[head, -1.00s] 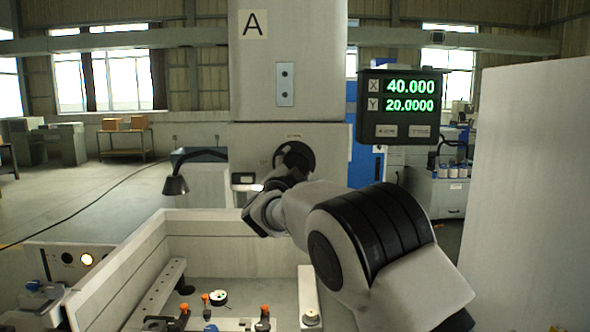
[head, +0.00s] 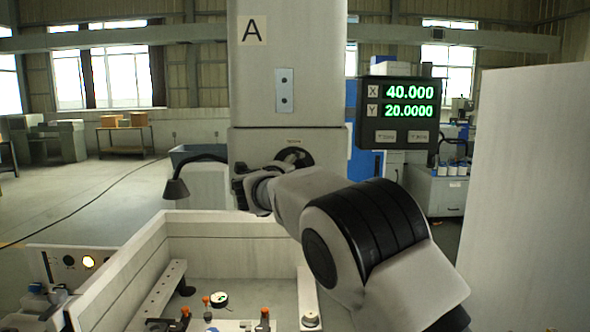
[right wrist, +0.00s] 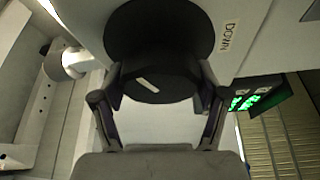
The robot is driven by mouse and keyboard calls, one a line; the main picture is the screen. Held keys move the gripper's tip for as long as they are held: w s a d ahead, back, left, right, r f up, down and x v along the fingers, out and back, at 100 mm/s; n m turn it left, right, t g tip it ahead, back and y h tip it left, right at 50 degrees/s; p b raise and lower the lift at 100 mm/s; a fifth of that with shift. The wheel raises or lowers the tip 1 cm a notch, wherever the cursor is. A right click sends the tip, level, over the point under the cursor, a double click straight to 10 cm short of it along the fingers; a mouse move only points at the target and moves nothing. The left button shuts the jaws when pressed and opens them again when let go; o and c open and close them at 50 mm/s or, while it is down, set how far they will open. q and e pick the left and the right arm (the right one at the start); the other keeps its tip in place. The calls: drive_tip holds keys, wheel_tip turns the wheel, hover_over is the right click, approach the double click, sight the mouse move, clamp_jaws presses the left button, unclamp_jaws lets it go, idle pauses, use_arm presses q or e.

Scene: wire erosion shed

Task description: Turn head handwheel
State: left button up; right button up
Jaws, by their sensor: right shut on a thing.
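The black round handwheel (head: 300,157) is on the front of the grey machine head (head: 288,60), mostly covered by my right wrist in the head view. In the right wrist view, the handwheel's black hub (right wrist: 150,72) carries a short slanted white mark, with a wider dark disc behind it. A "DOWN" label (right wrist: 228,37) is beside it. My right gripper (right wrist: 160,88) has one finger on each side of the hub and is shut on it. My left gripper is not in view.
A lamp (head: 175,188) stands left of the head. Below is an open-topped tank (head: 215,230) with several small orange-topped fittings inside. A pale panel (head: 530,180) stands at right.

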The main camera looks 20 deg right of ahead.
drive_tip(key=shift+r+m, duration=0.3)
drive_tip(key=shift+m, duration=0.2)
drive_tip(key=o, duration=1.1)
drive_tip(key=shift+o, duration=0.3)
drive_tip(key=shift+w+f, duration=0.15)
drive_tip(key=shift+f, duration=0.1)
